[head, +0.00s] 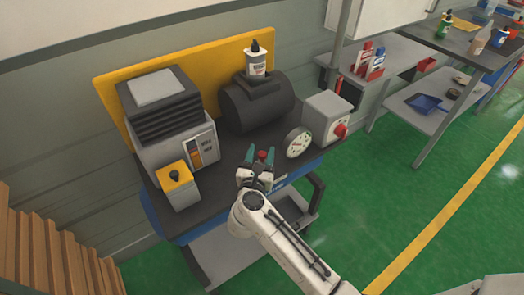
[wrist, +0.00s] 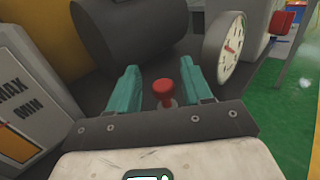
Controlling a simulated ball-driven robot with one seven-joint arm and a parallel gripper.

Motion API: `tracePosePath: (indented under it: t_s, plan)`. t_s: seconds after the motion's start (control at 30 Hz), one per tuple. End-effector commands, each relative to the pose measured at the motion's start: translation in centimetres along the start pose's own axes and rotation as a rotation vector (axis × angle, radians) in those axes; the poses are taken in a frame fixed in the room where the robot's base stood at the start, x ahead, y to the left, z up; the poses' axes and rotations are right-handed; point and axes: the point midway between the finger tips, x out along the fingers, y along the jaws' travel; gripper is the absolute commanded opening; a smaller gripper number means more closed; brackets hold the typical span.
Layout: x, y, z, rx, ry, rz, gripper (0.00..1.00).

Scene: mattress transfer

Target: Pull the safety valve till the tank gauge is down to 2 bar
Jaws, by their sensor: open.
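The safety valve (wrist: 163,91) has a red knob on a short metal stem. In the wrist view it shows between the two teal fingers of my gripper (wrist: 163,85), with room on both sides. In the head view the red knob (head: 262,155) shows between the open fingertips (head: 260,156). The tank gauge (head: 298,142) is a round white dial right of my gripper. Its red needle is too small to read here. It also shows at an angle in the wrist view (wrist: 230,48). The dark cylindrical tank (head: 256,103) lies behind the valve.
A grey compressor unit (head: 172,125) and a yellow-topped box (head: 179,186) stand left of my gripper. A grey box with a red knob (head: 327,118) stands right of the gauge. A white bottle (head: 256,62) is on top of the tank. Green floor (head: 425,215) is open at right.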

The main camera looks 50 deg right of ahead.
Motion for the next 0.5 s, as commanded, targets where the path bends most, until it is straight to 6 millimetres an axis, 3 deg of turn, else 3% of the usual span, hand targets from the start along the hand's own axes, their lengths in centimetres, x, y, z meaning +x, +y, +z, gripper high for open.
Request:
tracePosePath:
  t_s: [0.3,0.5]
  plan:
    - [-6.1,0.0,-0.3,0.0,0.0,0.003,0.5]
    - [-8.6,0.0,-0.1,0.0,-0.001,0.002,0.5]
